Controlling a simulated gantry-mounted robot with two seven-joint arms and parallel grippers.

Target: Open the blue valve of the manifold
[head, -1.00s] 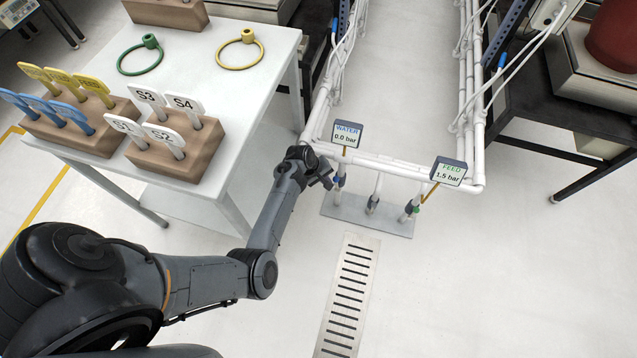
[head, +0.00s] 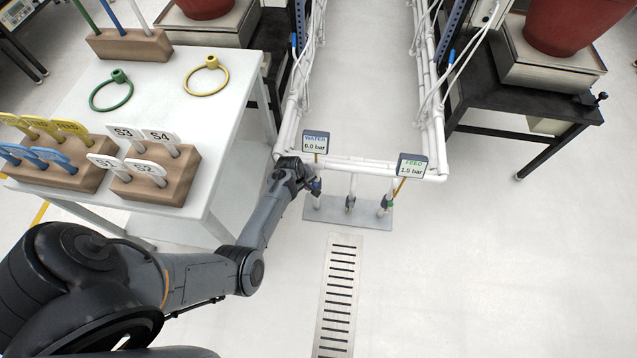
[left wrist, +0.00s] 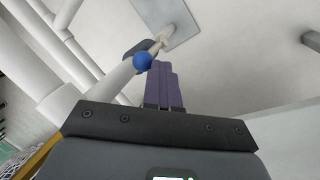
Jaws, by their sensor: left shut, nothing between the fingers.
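The manifold is a white pipe frame (head: 350,165) with three downpipes on a grey floor plate (head: 345,212). A WATER gauge (head: 315,142) and a FEED gauge (head: 411,165) stand on it. The blue valve's round knob (left wrist: 142,61) shows in the left wrist view on the pipe. My left gripper (head: 316,186) is at the left downpipe and partly hides the valve in the head view. Its purple fingers (left wrist: 158,68) are shut and empty, their tips right beside the blue knob; contact is unclear. My right gripper is out of view.
A white table (head: 150,80) on the left holds green (head: 111,95) and yellow (head: 206,80) rings and wooden blocks with labelled tags. Black benches with red pots (head: 570,25) stand behind. A floor grate (head: 338,290) lies in front; the floor to the right is clear.

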